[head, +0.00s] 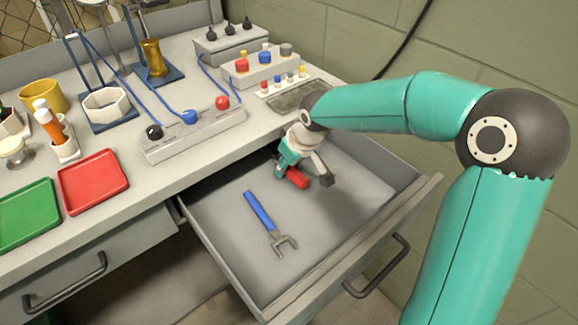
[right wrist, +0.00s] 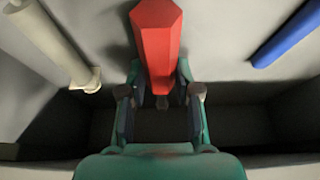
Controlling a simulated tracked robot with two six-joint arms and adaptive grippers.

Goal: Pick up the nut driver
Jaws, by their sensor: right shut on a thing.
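The nut driver (head: 297,178) shows as a red handle inside the open drawer. My right gripper (head: 283,170) reaches down into the drawer and is shut on it. In the right wrist view the red six-sided handle (right wrist: 157,40) sits between the two fingers (right wrist: 160,98) and sticks out beyond them. The rest of the nut driver is hidden by the gripper. I cannot tell whether it touches the drawer floor. My left gripper is not in view.
A blue-handled open-ended wrench (head: 265,220) lies in the drawer (head: 225,228), left of the gripper. A pale rod (right wrist: 52,40) shows in the right wrist view. On the bench above are a red tray (head: 93,181), a green tray (head: 27,214) and a box with coloured knobs (head: 195,133).

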